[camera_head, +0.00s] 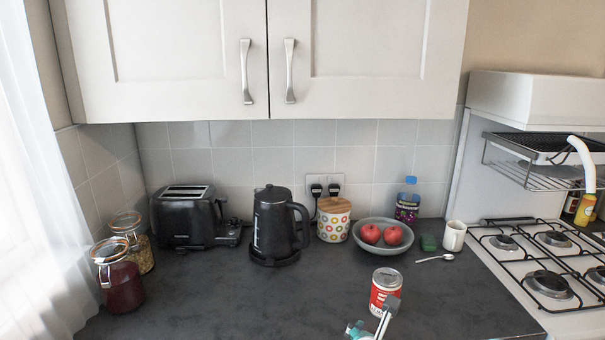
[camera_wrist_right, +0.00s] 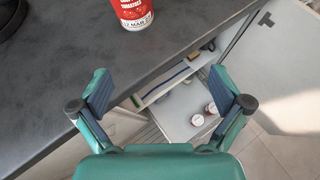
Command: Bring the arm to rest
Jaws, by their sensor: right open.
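My right gripper (camera_wrist_right: 160,84) is open and empty in the right wrist view, its two teal and dark fingers spread wide apart. It is at the front edge of the dark counter (camera_wrist_right: 60,75), with the open space below the counter showing between and beyond the fingers. In the head view only a small part of my right gripper (camera_head: 371,326) shows at the bottom edge, in front of a red and white tin (camera_head: 384,291). The tin stands upright on the counter, and it also shows at the top of the right wrist view (camera_wrist_right: 133,10). My left gripper is in neither view.
A kettle (camera_head: 273,226), toaster (camera_head: 187,217), glass jars (camera_head: 118,282) and fruit bowl (camera_head: 384,247) stand along the counter. A gas hob (camera_head: 545,262) is at right. Below the counter, an open door (camera_wrist_right: 280,60) and a compartment with small tins (camera_wrist_right: 211,108) show.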

